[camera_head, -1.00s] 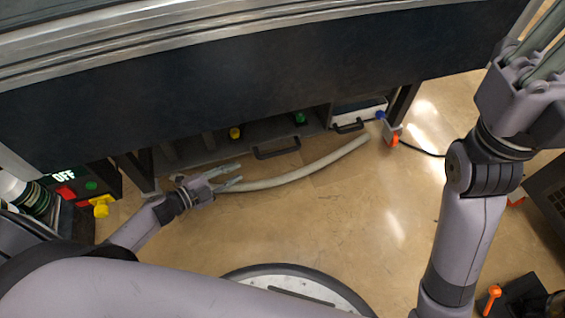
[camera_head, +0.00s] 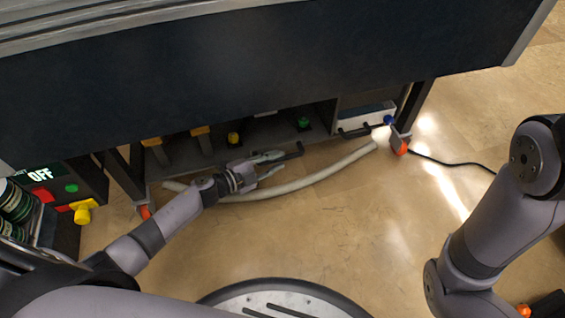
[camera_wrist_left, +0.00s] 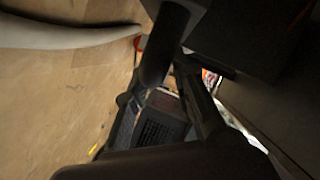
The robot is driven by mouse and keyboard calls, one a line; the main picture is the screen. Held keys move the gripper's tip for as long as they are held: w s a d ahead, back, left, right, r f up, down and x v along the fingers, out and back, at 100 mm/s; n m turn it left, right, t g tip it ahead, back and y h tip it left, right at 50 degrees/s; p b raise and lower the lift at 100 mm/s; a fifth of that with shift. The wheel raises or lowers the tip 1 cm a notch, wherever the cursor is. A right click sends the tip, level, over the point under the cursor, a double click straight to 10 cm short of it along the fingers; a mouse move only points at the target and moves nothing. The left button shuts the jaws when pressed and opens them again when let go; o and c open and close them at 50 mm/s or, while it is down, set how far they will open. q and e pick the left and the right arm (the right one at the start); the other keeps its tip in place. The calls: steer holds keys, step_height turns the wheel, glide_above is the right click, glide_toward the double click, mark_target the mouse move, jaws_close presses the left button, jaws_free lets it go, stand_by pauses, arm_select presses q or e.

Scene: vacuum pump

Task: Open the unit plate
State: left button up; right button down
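The unit under the bench has a low dark plate (camera_head: 262,133) with a black bar handle (camera_head: 297,153) on its front edge. My left gripper (camera_head: 284,161) is at this handle with its two fingers apart. The upper finger overlaps the handle's left part in the head view. I cannot tell whether it touches, and the handle is not between closed fingers.
A pale hose (camera_head: 318,178) lies on the floor under my left gripper. A second handled white unit (camera_head: 366,117) stands to the right. Yellow (camera_head: 233,138) and green (camera_head: 304,123) knobs sit in the shelf.

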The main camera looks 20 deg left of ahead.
arm_select(q)
steer(key=shift+b+x, duration=0.5)
steer(key=shift+x, duration=1.1)
jaws_close()
